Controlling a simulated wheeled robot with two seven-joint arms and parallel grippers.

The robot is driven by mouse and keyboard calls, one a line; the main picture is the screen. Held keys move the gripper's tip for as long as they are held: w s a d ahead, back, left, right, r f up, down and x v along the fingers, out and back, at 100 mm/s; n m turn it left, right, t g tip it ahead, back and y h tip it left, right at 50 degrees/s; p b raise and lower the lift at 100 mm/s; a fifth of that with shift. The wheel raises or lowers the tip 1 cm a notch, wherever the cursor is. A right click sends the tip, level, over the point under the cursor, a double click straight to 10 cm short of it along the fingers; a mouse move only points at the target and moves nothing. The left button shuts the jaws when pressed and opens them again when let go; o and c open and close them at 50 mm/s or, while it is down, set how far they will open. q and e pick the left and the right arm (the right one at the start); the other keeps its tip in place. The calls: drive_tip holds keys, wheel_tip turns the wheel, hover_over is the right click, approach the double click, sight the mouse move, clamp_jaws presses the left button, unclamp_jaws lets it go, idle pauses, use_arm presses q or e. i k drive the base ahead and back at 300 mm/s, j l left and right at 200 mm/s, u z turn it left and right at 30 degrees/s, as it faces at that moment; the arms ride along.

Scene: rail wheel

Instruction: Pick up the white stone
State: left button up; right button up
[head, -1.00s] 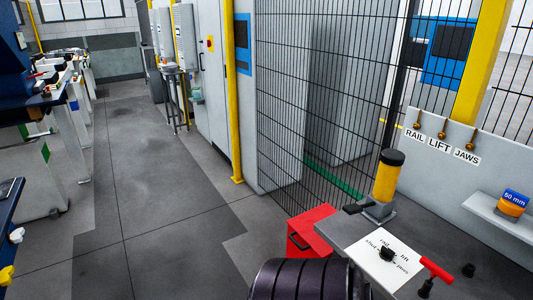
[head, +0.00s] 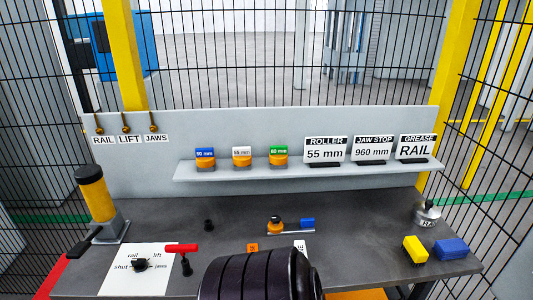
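No plain white stone can be made out clearly. The closest match is a small white-topped piece (head: 242,156) marked 55 mm, on an orange base. It sits on the grey shelf (head: 350,171) between a blue-topped piece (head: 205,157) marked 50 mm and a green-topped piece (head: 278,156) marked 60 mm. Neither of my grippers shows in the head view. Nothing touches the white-topped piece.
A dark ribbed cylinder hides the front middle. Wire fence stands behind.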

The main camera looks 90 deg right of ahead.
sight(301, 244)
drive_tip(key=z, duration=3)
